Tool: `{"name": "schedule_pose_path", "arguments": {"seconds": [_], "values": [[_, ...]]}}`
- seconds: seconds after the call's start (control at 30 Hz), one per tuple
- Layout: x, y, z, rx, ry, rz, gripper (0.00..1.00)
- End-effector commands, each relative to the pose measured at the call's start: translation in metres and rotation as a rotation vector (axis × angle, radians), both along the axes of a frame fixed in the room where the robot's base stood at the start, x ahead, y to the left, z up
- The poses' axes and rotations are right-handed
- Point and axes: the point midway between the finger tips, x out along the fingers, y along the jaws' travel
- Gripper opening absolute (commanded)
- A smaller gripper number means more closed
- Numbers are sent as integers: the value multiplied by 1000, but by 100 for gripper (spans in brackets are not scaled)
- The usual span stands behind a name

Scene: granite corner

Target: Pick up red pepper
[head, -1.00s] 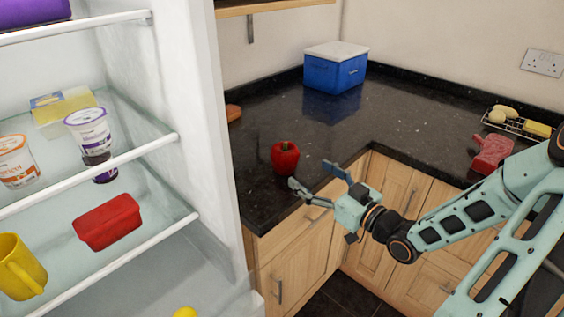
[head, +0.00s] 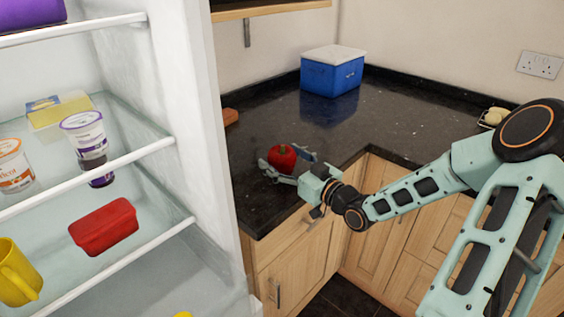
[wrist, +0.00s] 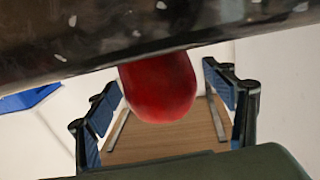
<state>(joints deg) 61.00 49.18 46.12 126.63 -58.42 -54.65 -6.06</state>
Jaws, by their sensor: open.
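The red pepper (head: 281,157) stands on the black granite counter near its front edge, in the head view. My gripper (head: 285,163) is open at the pepper, with one finger on its left front side and the other behind it to the right. In the wrist view the pepper (wrist: 160,88) lies between the two spread blue-padded fingers (wrist: 165,105), with gaps visible on both sides. The pepper's underside and any contact with the fingers cannot be made out.
The granite counter (head: 400,125) is mostly clear. A blue box with a white lid (head: 333,75) stands at the back. An orange-brown item (head: 230,116) lies by the fridge side. Fridge shelves (head: 120,158) fill the left. A wire rack (head: 490,119) is partly hidden behind my arm.

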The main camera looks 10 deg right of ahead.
Motion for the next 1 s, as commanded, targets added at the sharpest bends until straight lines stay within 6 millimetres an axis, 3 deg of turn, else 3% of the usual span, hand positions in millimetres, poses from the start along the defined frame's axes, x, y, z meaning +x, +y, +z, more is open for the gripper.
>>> {"name": "schedule_pose_path", "arguments": {"seconds": [0.13,0.57,1.0], "values": [[0,0,0,0,0,0,76],[-1,0,0,0,1,0,29],[0,0,10,0,0,1,28]]}}
